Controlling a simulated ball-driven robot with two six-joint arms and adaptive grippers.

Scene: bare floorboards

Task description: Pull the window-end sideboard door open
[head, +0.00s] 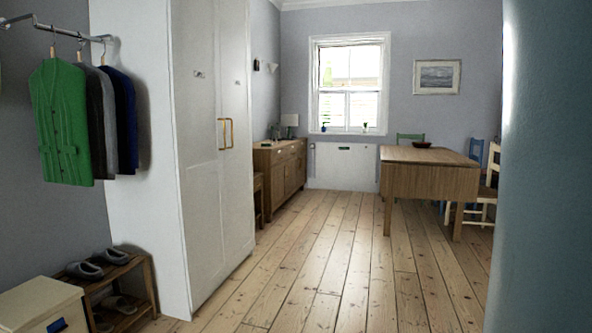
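The wooden sideboard (281,173) stands against the left wall in the far part of the room, beyond the tall white wardrobe. It is seen at a steep angle. Its window-end door (300,170) is at the far end and looks closed, though it is small at this distance. Neither of my grippers is in view.
A wooden table (430,180) with chairs stands at right. Bare floorboards (335,250) run clear between them. A blue-grey surface (545,170) fills the right edge.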

